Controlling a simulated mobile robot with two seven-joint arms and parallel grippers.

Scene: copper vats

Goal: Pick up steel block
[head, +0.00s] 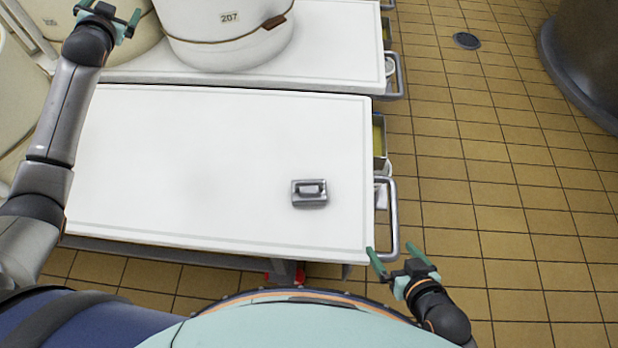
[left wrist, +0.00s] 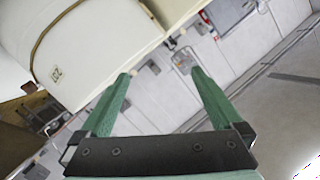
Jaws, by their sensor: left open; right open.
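The steel block (head: 309,193) is a small grey metal block with a handle on top. It lies on the white table (head: 200,160) towards the right front, near the right edge. My right gripper (head: 397,252) is open and empty, below and right of the block, just off the table's front right corner. My left gripper (head: 108,12) is open and empty at the top left, far from the block, near the vats. In the left wrist view its two green fingers (left wrist: 162,75) are apart with nothing between them.
A white tub marked 207 (head: 225,35) stands on a second white table behind; it also shows in the left wrist view (left wrist: 75,50). A grey rail (head: 393,220) runs along the table's right side. Tiled floor (head: 480,200) lies open to the right. The table around the block is clear.

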